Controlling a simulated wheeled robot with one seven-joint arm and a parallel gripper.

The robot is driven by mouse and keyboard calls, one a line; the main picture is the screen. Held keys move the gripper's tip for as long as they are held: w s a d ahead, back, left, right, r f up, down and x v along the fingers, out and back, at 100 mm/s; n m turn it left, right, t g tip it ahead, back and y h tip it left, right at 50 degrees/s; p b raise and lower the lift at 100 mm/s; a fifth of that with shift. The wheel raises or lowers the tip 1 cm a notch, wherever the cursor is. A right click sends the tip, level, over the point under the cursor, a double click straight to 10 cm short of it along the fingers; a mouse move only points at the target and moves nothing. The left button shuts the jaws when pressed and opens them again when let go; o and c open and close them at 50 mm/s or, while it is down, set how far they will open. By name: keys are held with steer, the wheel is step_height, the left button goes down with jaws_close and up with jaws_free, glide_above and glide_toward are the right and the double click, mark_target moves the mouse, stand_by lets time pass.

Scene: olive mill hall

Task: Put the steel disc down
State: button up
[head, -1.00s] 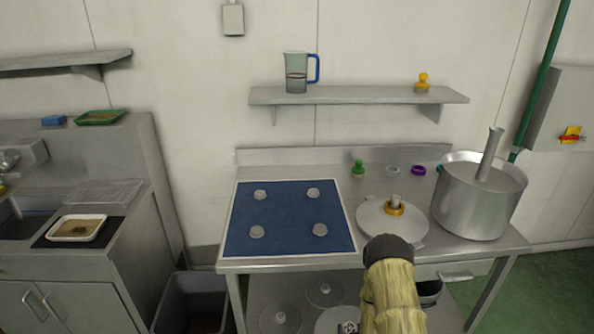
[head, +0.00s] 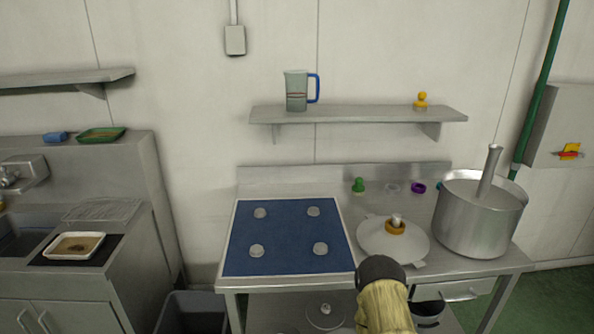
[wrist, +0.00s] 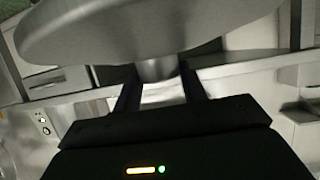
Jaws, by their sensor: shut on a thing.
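The steel disc (wrist: 150,30) fills the top of the wrist view as a broad grey plate with a short stem below it. My gripper (wrist: 160,85) is shut on that stem, with one dark finger on each side. The disc's far edge is cut off by the frame. In the head view my arm hides the gripper, and I cannot make out the held disc there. Another pale disc (head: 380,244) with an orange collar on its hub lies on the steel table (head: 450,280), left of the big pot.
A blue mat (head: 285,235) with several grey knobs covers the table's left part. The steel pot (head: 478,220) with an upright handle stands at the right. Green and purple pieces stand along the back. A disc (head: 325,315) lies on the lower shelf. A grey bin stands left.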

steer(key=shift+r, duration=0.1)
step_height(320, 180, up, 17)
steer(key=p, duration=1.7)
